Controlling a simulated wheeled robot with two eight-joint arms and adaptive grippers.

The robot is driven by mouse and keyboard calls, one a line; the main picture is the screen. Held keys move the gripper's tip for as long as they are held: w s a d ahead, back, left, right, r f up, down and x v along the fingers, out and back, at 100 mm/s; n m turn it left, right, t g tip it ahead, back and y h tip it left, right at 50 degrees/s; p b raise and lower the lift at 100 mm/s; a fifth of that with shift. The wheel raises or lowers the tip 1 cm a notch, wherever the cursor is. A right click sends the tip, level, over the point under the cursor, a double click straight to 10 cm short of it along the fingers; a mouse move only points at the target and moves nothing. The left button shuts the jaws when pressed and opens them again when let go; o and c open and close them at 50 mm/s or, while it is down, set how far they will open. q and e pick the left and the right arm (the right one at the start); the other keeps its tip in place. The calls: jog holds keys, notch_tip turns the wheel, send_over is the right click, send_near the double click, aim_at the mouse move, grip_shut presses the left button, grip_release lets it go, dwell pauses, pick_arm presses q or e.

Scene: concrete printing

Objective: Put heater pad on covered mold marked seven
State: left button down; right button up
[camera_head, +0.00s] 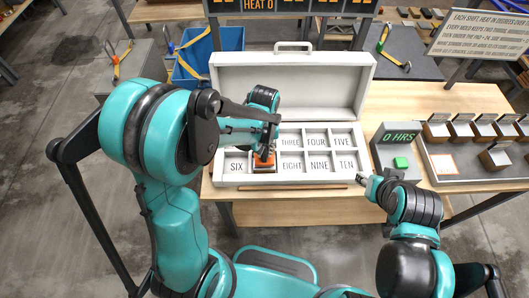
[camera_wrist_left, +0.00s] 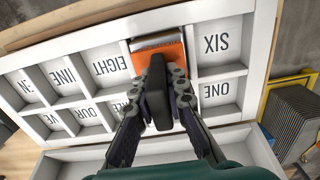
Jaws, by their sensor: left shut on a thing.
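The orange heater pad (camera_head: 264,157) is in the white case (camera_head: 229,180), at the compartment between those marked SIX and EIGHT; its own label is hidden. My left gripper (camera_head: 263,150) is above the pad and shut on it. In the left wrist view the fingers (camera_wrist_left: 160,88) close around a dark upright part over the orange pad (camera_wrist_left: 172,50). A greyish metallic edge, perhaps the covered mold (camera_wrist_left: 152,41), shows beside the pad. Whether the pad rests fully on it I cannot tell.
The case's lid (camera_head: 290,75) stands open at the back. A box with a green button and "0 HRS" display (camera_head: 399,150) stands to the right. Several small boxes sit on a grey tray (camera_head: 455,180) further right. A blue bin (camera_head: 225,40) is behind left.

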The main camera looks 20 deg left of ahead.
pick_arm(q)
jog(key=shift+f, duration=0.5)
jog(key=c, duration=1.5)
grip_release()
jog(key=shift+c, duration=0.2)
